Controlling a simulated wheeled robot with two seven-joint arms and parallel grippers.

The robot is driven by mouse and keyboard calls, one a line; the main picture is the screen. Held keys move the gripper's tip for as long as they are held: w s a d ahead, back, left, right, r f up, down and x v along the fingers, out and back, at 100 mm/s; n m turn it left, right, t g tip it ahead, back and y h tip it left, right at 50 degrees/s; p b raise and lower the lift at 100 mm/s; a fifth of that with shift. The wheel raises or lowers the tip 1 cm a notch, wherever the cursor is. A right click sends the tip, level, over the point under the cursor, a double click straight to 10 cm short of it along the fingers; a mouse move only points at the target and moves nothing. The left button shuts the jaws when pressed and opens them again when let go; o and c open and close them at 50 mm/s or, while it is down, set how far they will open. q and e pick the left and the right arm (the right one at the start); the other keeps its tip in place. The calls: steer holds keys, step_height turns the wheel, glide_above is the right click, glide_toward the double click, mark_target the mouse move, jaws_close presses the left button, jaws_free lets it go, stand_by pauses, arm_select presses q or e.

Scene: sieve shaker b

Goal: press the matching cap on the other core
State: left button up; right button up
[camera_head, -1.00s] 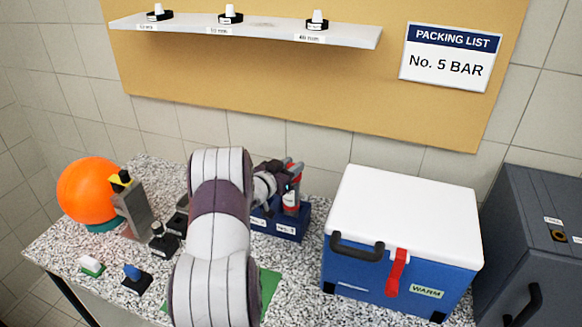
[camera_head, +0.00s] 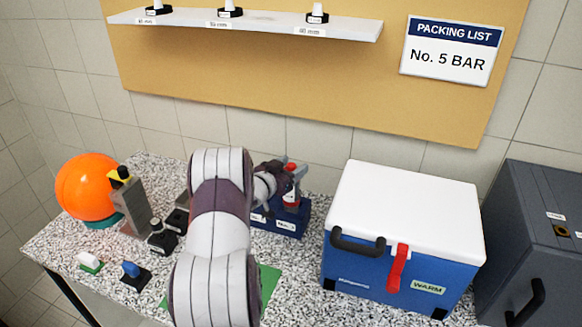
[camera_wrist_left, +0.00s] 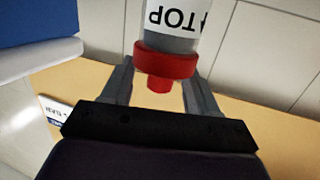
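My left gripper (camera_wrist_left: 160,90) has its two grey fingers on either side of the red end of a pale, clear cylinder (camera_wrist_left: 178,20) marked TOP. The fingers look closed against the red collar (camera_wrist_left: 165,62), with a small red knob beyond it. In the head view this red-topped piece (camera_head: 291,187) stands upright over the blue rack (camera_head: 290,229) behind my left arm. My arm and wrist hide part of the rack and its contents. I cannot tell from the pictures which piece is the matching cap or the other core. My right gripper is not in view.
A blue cooler with a white lid (camera_head: 415,205) stands right of the rack, beside a dark grey cabinet (camera_head: 530,240). An orange ball (camera_head: 86,188), a grey block (camera_head: 131,203) and small knobbed pieces (camera_head: 132,272) are at left. A shelf (camera_head: 260,27) hangs above.

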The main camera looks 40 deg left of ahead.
arm_select(q)
steer(key=s+r+b, duration=0.2)
steer(key=s+b, duration=0.1)
steer(key=s, duration=0.9)
steer(key=shift+s+d, duration=0.25)
steer(key=shift+d, duration=0.05)
